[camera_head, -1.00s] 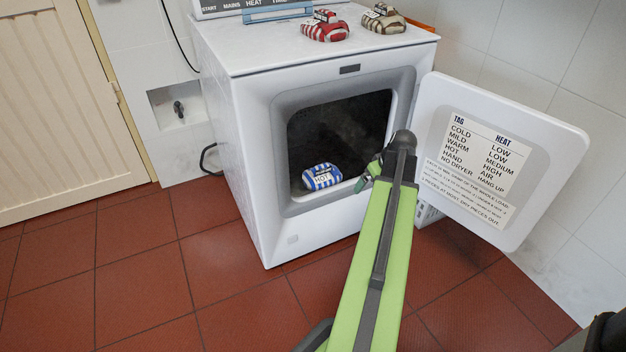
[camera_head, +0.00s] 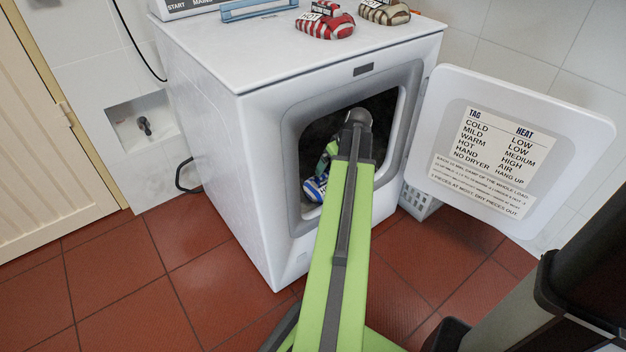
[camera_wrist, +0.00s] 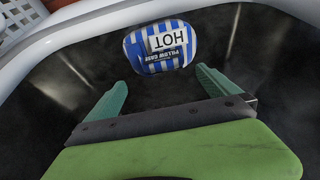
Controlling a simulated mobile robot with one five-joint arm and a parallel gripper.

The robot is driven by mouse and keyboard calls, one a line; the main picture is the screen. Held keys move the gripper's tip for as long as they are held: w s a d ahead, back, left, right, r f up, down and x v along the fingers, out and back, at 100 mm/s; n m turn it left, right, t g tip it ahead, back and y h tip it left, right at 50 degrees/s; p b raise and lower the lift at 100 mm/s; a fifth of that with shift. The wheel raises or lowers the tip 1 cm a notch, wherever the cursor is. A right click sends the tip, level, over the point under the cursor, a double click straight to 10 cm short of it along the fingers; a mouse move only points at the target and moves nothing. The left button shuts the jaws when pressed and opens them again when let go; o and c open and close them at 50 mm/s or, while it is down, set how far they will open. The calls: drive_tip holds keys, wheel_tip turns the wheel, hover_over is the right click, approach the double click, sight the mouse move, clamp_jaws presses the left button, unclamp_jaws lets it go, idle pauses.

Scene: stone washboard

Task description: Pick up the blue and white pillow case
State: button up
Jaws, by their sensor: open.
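The blue and white striped pillow case (camera_wrist: 160,58) lies inside the dryer drum, with a label reading "HOT" and "PILLOW CASE" facing the wrist camera. In the head view the pillow case (camera_head: 314,190) sits at the lower front of the opening, partly hidden by my arm. My gripper (camera_wrist: 165,78) is open, and its two green fingers point towards the pillow case. The pillow case is beyond the fingertips and apart from them, roughly centred between them. In the head view my gripper (camera_head: 326,165) is at the dryer opening, mostly hidden behind my arm.
The white dryer (camera_head: 225,130) has its door (camera_head: 440,170) swung open to the right. A red striped bundle (camera_head: 325,24) and a beige striped one (camera_head: 385,12) lie on top, beside a blue-framed item (camera_head: 258,10). A white basket (camera_head: 420,202) stands below the door.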

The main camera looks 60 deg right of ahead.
sight(326, 175)
drive_tip(key=b+x, duration=0.2)
drive_tip(key=shift+w+f, duration=0.3)
drive_tip(key=shift+w, duration=0.05)
drive_tip(key=shift+r, duration=0.1)
drive_tip(key=b+x, duration=0.5)
drive_tip(key=shift+s+a+f, duration=0.1)
drive_tip(key=shift+a+f, duration=0.15)
drive_tip(key=shift+r, duration=0.15)
drive_tip(key=shift+c, duration=0.3)
